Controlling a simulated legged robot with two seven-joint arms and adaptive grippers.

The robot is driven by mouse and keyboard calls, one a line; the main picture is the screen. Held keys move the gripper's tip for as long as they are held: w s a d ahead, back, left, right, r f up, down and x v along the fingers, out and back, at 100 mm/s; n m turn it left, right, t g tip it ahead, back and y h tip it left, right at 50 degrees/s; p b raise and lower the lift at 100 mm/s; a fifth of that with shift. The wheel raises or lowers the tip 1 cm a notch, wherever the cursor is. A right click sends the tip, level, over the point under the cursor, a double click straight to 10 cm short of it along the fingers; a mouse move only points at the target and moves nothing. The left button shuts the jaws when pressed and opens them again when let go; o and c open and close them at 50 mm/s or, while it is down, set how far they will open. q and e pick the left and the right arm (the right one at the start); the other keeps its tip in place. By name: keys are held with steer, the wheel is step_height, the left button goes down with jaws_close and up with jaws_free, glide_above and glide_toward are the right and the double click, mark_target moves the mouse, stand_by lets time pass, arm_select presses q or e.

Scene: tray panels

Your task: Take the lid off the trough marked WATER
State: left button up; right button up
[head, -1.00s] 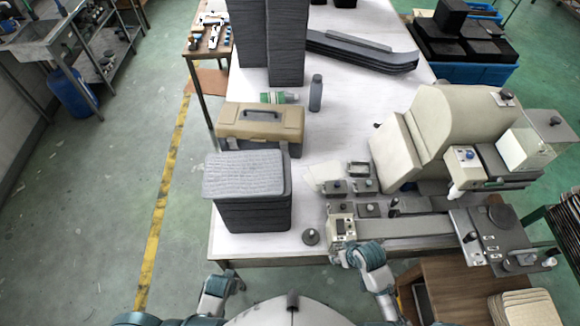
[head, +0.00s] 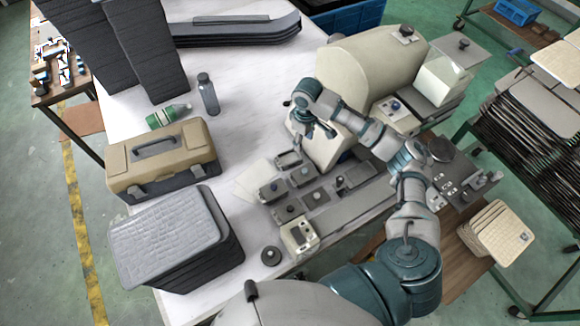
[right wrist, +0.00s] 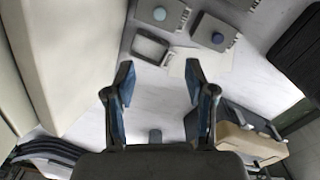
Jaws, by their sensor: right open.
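A group of small grey troughs sits on the white table right of centre in the head view. One trough (head: 288,159) shows an open top; it also shows in the right wrist view (right wrist: 150,47). Beside it are lids with round knobs, one at the left (head: 272,191) and one to the right (head: 300,176). The right wrist view shows two knobbed lids (right wrist: 217,34) (right wrist: 162,14). I cannot read any marking, so I cannot tell which is WATER. My right gripper (head: 308,134) is open and empty, above the table just behind the troughs; its fingers (right wrist: 158,80) are apart. My left gripper is out of view.
A large cream machine (head: 365,75) stands close to the right of my gripper. A tan toolbox (head: 160,160), a grey bottle (head: 208,95), a green bottle (head: 168,115) and a stack of grey trays (head: 175,240) stand left.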

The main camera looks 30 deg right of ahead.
steer(key=f, duration=0.1)
glide_above(305, 170)
steer(key=f, duration=0.7)
steer(key=w+f, duration=0.1)
steer(key=f, duration=0.2)
steer(key=shift+a+f, duration=0.2)
steer(key=shift+f, duration=0.05)
steer(key=shift+s+f, duration=0.25)
steer(key=shift+f, duration=0.25)
steer(key=f, duration=0.5)
steer(key=shift+s+d+f, duration=0.15)
steer(key=shift+s+d, duration=0.1)
steer(key=shift+d, duration=0.05)
steer(key=shift+a, duration=0.1)
steer(key=shift+c, duration=1.3)
jaws_close()
